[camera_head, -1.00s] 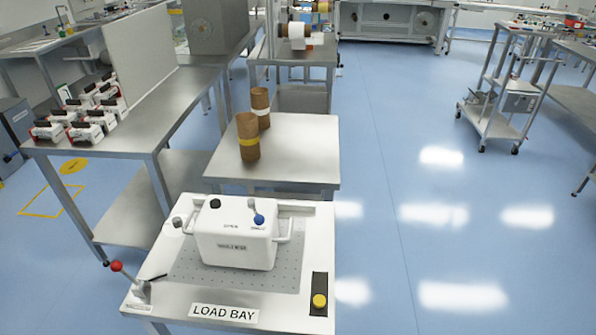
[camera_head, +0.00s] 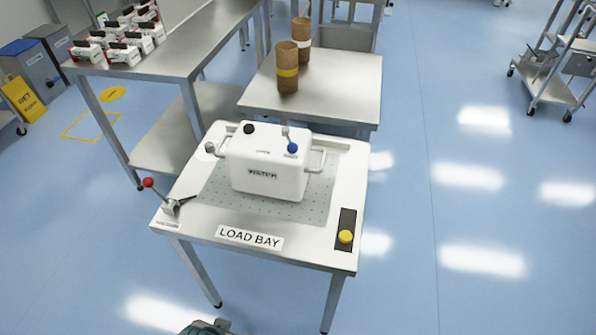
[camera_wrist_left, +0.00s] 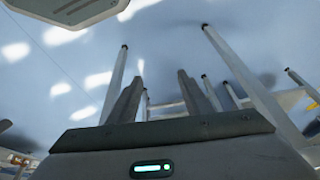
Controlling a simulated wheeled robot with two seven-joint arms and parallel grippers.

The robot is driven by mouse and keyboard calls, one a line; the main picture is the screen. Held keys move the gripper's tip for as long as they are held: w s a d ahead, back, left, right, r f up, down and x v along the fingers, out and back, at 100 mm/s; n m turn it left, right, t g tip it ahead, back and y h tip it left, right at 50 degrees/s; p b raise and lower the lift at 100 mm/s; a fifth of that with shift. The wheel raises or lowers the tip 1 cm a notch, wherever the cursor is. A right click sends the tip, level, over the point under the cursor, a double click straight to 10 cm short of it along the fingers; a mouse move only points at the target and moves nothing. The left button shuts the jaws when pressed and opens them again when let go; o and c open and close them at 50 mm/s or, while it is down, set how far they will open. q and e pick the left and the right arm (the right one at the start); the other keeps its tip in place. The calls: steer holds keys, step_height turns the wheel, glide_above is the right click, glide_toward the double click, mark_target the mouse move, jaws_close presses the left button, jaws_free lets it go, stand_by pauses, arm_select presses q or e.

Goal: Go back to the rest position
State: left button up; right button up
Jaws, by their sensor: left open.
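My left gripper (camera_wrist_left: 158,98) shows in the left wrist view with its two fingers apart and nothing between them. Behind the fingers are table legs and the blue floor. In the head view, a small piece of my own arm or gripper shows at the bottom edge, too cut off to read. My right gripper is not in view. The white lidded box (camera_head: 265,165) with side handles sits upright on the load bay table (camera_head: 205,215), apart from any gripper.
A red-knobbed lever (camera_head: 160,195) and a yellow button (camera_head: 345,237) are on the load bay table. Two brown cylinders (camera_head: 288,70) stand on a steel table (camera_head: 330,95) behind. A yellow wet-floor sign (camera_head: 22,98) stands at left.

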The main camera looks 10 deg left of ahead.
arm_select(q)
step_height(320, 180, down, 32)
steer(key=s+d+t+b, duration=0.1)
steer(key=s+d+b, duration=0.1)
steer(key=b, duration=0.7)
steer(key=shift+s+f+h, duration=0.15)
steer(key=shift+s+h, duration=0.05)
steer(key=shift+h, duration=0.1)
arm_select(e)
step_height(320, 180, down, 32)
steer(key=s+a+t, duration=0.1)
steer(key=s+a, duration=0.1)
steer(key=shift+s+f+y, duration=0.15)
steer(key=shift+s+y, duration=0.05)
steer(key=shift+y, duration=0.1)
arm_select(q)
steer(key=shift+a, duration=0.1)
